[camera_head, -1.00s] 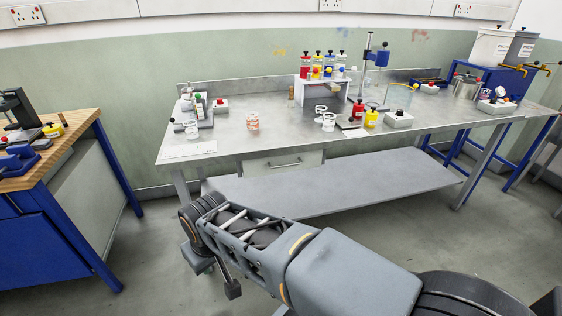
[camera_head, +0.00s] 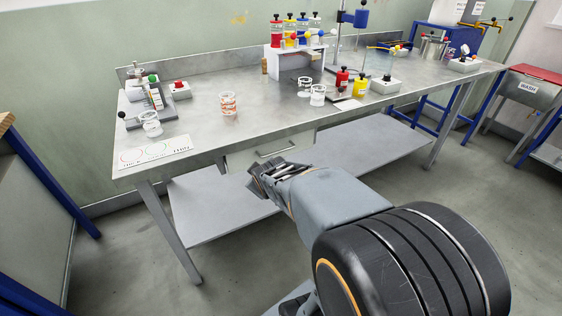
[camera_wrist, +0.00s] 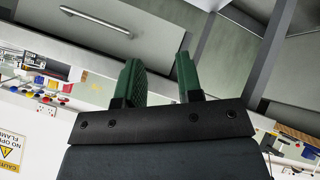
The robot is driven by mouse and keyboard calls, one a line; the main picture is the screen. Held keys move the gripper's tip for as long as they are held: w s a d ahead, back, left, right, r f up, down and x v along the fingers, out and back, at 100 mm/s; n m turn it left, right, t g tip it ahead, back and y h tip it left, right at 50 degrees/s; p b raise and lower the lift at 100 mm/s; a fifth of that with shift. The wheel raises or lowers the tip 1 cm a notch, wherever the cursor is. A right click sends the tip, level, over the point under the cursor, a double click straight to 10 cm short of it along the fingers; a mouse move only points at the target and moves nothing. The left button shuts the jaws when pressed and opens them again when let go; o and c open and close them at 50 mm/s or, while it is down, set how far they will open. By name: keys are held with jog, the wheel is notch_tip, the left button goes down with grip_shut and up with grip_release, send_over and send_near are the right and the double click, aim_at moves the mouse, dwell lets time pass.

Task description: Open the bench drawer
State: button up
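The bench drawer (camera_head: 243,158) is a pale grey front under the bench's front edge, and it looks shut. Its bar handle (camera_head: 275,150) shows on the drawer front, and also in the wrist view (camera_wrist: 95,20) at the upper left. My gripper (camera_head: 262,178) is just below and in front of the drawer in the head view. In the wrist view its two green fingers (camera_wrist: 158,78) are apart with nothing between them. The handle lies beyond and to the left of the fingertips, not between them.
The metal bench (camera_head: 200,128) carries beakers, bottles and a white stand (camera_head: 295,62). A grey lower shelf (camera_head: 215,205) spans beneath it. A bench leg (camera_head: 168,230) stands left of my arm. A wooden-topped blue bench is at far left. Open floor lies in front.

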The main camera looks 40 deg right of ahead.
jog(key=w+d+f+n+t+h+b, duration=0.1)
jog(key=w+d+f+n+t+b, duration=0.15)
jog(key=d, duration=0.25)
jog(key=w+d+f+n+t+b, duration=0.1)
jog(key=d+f+n+t+b, duration=0.2)
jog(key=d+f, duration=0.15)
jog(key=n+t+y+b, duration=0.1)
jog(key=n+t+b, duration=0.5)
jog(key=n, duration=0.1)
send_near(278, 152)
jog(key=b+x, duration=0.1)
jog(key=x, duration=0.9)
jog(key=shift+w+d+f, duration=0.15)
jog(key=shift+d, duration=0.05)
grip_shut()
